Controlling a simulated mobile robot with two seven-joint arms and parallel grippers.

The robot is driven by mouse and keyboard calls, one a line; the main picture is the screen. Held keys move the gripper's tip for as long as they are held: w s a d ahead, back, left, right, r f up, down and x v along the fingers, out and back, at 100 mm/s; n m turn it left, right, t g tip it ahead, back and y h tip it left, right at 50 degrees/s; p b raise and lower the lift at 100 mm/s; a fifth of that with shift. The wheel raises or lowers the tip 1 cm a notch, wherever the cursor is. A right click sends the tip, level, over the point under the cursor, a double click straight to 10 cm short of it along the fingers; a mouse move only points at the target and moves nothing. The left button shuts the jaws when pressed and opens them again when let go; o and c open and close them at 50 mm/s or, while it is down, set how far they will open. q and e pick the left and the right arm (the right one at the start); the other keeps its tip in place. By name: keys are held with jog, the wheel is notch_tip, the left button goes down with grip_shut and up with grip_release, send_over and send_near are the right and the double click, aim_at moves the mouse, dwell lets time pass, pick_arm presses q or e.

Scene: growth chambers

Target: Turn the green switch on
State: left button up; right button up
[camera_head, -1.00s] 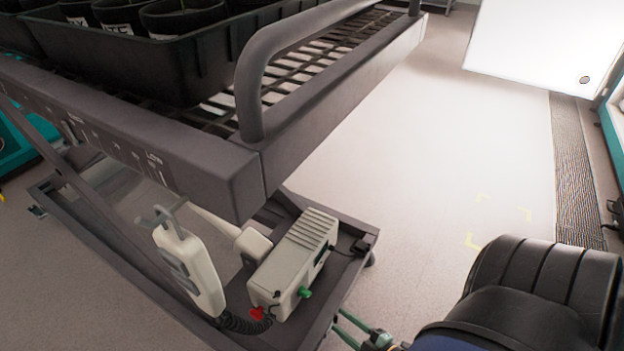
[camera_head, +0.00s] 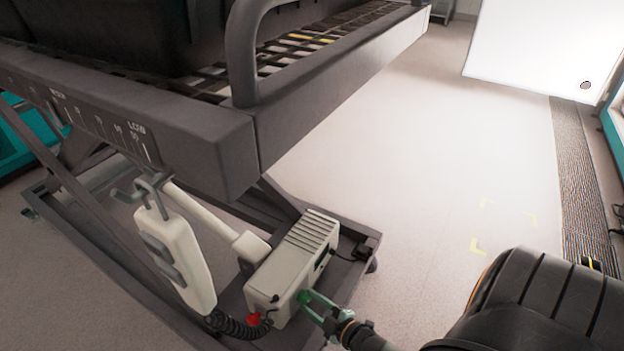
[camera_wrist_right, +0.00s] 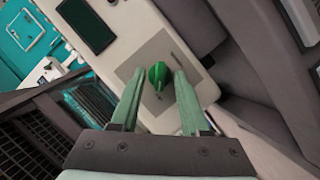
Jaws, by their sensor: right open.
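The green switch (camera_wrist_right: 157,75) is a small knob on a grey panel of the cream control box (camera_wrist_right: 190,25). In the right wrist view it sits between the two fingertips of my right gripper (camera_wrist_right: 158,82), which is open, with a small gap on each side. In the head view the control box (camera_head: 292,265) stands on the cart's lower frame, and my right gripper (camera_head: 312,303) reaches its front face from the right. The fingers there largely cover the switch (camera_head: 304,297). My left gripper is not in view.
A red knob (camera_head: 253,319) sits on the box near a coiled black cable (camera_head: 235,327). A cream hand control (camera_head: 177,258) hangs from a hook beside it. The grey cart platform (camera_head: 200,150) overhangs the box. The floor (camera_head: 420,150) to the right is clear.

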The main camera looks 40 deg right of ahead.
jog(key=shift+c, duration=0.3)
grip_shut()
dwell(0.3)
